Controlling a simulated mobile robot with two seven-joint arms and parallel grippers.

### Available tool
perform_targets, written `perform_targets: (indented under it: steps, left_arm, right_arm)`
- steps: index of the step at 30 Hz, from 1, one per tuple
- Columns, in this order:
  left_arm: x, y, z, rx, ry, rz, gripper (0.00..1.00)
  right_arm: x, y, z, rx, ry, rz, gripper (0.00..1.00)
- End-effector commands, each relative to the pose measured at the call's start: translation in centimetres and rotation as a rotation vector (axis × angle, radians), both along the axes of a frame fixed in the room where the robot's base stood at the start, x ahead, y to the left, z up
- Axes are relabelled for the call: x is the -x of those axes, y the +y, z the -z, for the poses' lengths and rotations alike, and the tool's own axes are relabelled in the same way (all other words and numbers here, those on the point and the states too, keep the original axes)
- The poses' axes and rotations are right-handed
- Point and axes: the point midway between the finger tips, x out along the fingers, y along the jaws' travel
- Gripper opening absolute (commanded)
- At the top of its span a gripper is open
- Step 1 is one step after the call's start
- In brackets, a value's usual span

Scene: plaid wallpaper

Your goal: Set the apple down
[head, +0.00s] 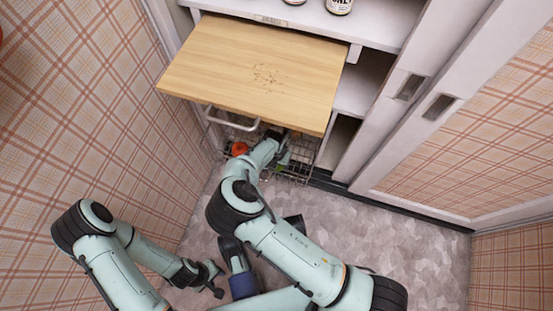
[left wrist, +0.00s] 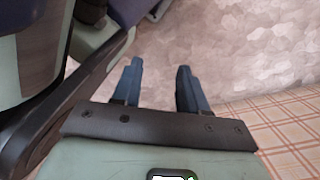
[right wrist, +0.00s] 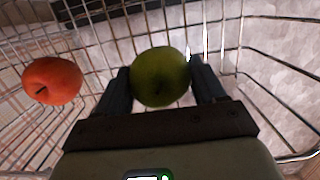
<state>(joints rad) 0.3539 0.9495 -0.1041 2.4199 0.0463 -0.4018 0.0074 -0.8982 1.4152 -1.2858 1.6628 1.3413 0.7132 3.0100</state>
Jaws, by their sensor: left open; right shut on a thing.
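A green apple (right wrist: 160,77) is between the fingers of my right gripper (right wrist: 159,68), which is shut on it. The apple is over the mesh floor of a wire basket (right wrist: 238,62); I cannot tell whether it touches the mesh. A red apple (right wrist: 52,80) lies in the basket to the left, apart from my fingers. In the head view the red apple (head: 239,148) shows, while my right arm and the wooden board hide much of the basket (head: 292,176). My left gripper (head: 218,280) is open and empty, low near the left wall; its fingers (left wrist: 160,80) show nothing between them.
A pulled-out wooden board (head: 250,70) overhangs the back of the basket. Jars (head: 339,5) stand on the white shelf above. The plaid wall (head: 90,110) is close on the left. Sliding doors (head: 440,140) are on the right. The grey floor (head: 400,245) is clear there.

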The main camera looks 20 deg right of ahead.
Motion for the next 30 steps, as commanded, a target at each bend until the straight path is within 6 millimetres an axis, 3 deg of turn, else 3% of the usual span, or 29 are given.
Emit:
perform_targets:
  steps: [2,3,5,6,17,30]
  left_arm:
    - [0.1,0.0,0.0,0.000,0.003,0.000,0.43]
    - [0.1,0.0,0.0,0.000,0.002,-0.001,0.43]
    - [0.1,0.0,0.0,0.000,0.002,-0.001,0.43]
    - [0.1,0.0,0.0,0.000,0.002,-0.001,0.43]
    - [-0.4,-0.1,-0.3,-0.001,-0.015,0.001,0.43]
    - [-5.7,-0.7,-3.3,-0.012,-0.188,0.019,0.43]
  right_arm:
    - [0.0,0.0,0.1,0.000,0.000,0.000,0.29]
    - [0.0,0.0,0.1,-0.001,0.001,0.000,0.73]
    - [0.0,0.0,0.1,-0.001,0.001,0.000,0.92]
    - [0.0,0.0,0.1,-0.001,0.001,0.000,0.95]
    - [0.0,0.0,-0.7,0.000,0.001,-0.001,0.95]
    - [0.9,0.6,-7.8,0.001,0.001,-0.002,0.95]
